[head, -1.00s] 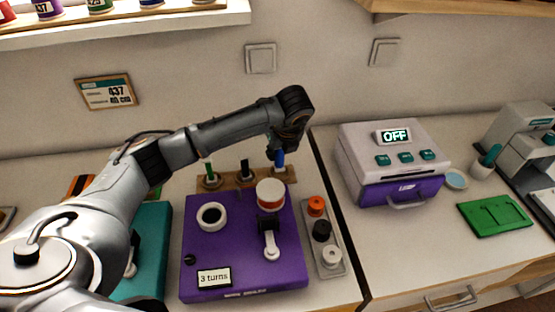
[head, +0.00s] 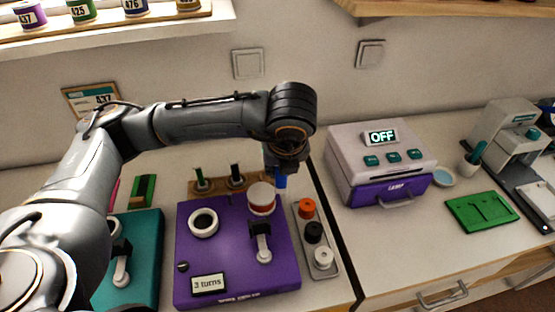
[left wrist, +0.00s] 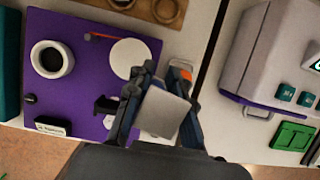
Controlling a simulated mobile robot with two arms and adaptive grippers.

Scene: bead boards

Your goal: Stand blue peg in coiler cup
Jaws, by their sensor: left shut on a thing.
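The blue peg (head: 281,182) hangs upright below my left gripper (head: 281,170), which is shut on it at the back right corner of the purple coiler (head: 225,262). The coiler cup (head: 203,223), white-rimmed with a dark inside, stands on the left of the purple top, left of the gripper. It also shows in the left wrist view (left wrist: 52,59). In that view my left gripper (left wrist: 163,105) has a pale grey block between its fingers; no blue shows there. My right gripper is not in view.
A wooden rack (head: 208,187) behind the coiler holds a green and a black peg. A white and red spool (head: 262,198) and a crank stand on the coiler. A tray (head: 322,270) of orange, black and white knobs lies right. A teal unit (head: 142,278) stands left.

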